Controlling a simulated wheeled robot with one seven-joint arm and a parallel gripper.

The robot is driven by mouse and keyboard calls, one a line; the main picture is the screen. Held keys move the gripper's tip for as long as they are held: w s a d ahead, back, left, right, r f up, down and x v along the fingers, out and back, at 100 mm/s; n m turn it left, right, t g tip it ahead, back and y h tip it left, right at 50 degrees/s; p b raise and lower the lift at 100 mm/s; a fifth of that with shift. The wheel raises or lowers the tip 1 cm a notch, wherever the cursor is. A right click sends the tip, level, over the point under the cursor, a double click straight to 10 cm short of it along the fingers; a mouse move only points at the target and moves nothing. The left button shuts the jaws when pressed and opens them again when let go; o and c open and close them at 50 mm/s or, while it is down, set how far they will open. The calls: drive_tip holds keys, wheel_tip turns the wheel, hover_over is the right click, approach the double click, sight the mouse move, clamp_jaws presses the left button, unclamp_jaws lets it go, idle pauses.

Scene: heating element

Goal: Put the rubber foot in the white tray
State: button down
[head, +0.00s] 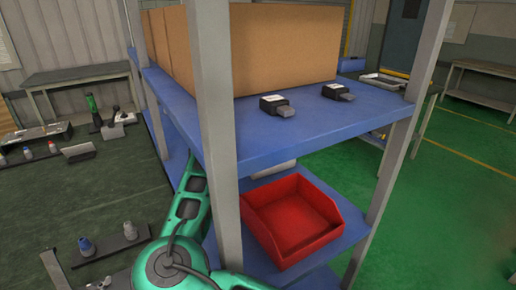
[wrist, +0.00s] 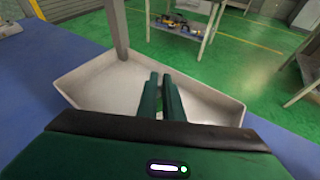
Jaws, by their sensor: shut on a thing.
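The white tray (wrist: 211,102) lies on a blue shelf in the wrist view, below and around my fingers. In the head view only a pale piece of the tray (head: 273,171) shows under the upper shelf, behind the red bin. My gripper (wrist: 164,76) is over the tray, its two dark green fingers close together. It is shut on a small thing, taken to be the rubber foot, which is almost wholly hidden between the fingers. The head view does not show the fingers; a post and the shelf hide them.
A red bin (head: 297,222) stands on the lower blue shelf. Grey posts, one (head: 216,120) close by, and the upper shelf (head: 300,130) hem in my arm. Two dark connector-like items (head: 275,106) and cardboard boxes (head: 285,45) are on the upper shelf.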

drive_tip(key=shift+s+f, duration=0.1)
drive_tip(key=shift+f, duration=1.55)
drive_tip(key=c, duration=1.5)
unclamp_jaws()
drive_tip(key=shift+f, duration=0.15)
drive_tip(key=shift+o, duration=0.2)
drive_tip(key=shift+r, duration=0.2)
drive_tip(key=shift+s+a+r, duration=0.15)
drive_tip(key=shift+s+a, duration=0.05)
drive_tip(key=shift+s, duration=0.1)
drive_tip(key=v, duration=1.1)
drive_tip(key=shift+r, duration=0.25)
